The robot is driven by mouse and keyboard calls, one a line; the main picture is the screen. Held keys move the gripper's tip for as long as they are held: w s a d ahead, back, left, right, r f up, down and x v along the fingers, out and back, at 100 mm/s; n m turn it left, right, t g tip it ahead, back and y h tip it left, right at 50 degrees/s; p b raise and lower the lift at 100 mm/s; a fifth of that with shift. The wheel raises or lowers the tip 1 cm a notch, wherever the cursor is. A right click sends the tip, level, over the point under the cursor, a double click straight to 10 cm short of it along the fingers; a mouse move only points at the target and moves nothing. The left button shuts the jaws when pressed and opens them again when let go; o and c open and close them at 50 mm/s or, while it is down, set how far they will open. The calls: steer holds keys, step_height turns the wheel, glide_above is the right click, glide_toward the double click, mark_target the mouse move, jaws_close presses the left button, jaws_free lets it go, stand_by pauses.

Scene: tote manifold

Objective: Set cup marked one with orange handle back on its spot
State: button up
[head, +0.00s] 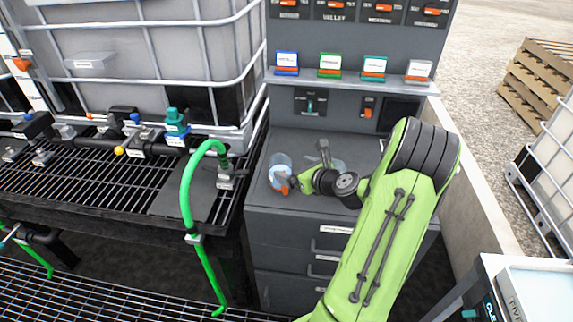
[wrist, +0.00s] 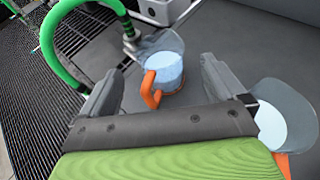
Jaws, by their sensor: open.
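A clear cup (head: 280,168) with an orange handle stands upright on the grey cabinet top, near its left edge. In the wrist view this cup (wrist: 168,72) lies ahead, between the line of my two fingers, its handle turned toward me. My gripper (head: 305,164) is open and empty, just right of that cup in the head view; its fingers (wrist: 161,70) do not visibly touch the cup. A second clear cup (wrist: 283,112) with an orange part stands outside my right finger; in the head view it is mostly hidden behind my gripper. I cannot read a mark on either cup.
A green hose (head: 187,180) arches left of the cabinet by the black grating (head: 100,185). A shelf (head: 350,77) with several coloured cards runs along the panel behind the cabinet top. A caged white tank (head: 170,60) stands at the back left.

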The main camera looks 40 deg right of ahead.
steer(key=v, duration=0.7)
steer(key=w+a+r+n+g+y, duration=0.1)
steer(key=a+r+n+g+y, duration=0.15)
steer(key=a+n, duration=0.8)
steer(key=w+a+r+n+g+y, duration=0.1)
steer(key=a+n+g, duration=0.3)
steer(key=a+n, duration=0.65)
steer(key=s+a+r+n+h, duration=0.1)
steer(key=s+a+r+n, duration=0.2)
steer(key=s+n, duration=0.4)
steer(key=s+a+r+n+g+h, duration=0.1)
steer(key=s+a+r+n, duration=0.2)
steer(key=s+a+n, duration=0.3)
steer(key=s+n, duration=0.1)
steer(key=n, duration=0.2)
steer(key=shift+s+r+n+p, duration=0.2)
steer(key=shift+s+n+p, duration=0.1)
steer(key=shift+s, duration=0.05)
step_height(320, 180, up, 3)
steer(key=p, duration=0.2)
steer(key=shift+f+p, duration=0.1)
steer(key=shift+p, duration=0.3)
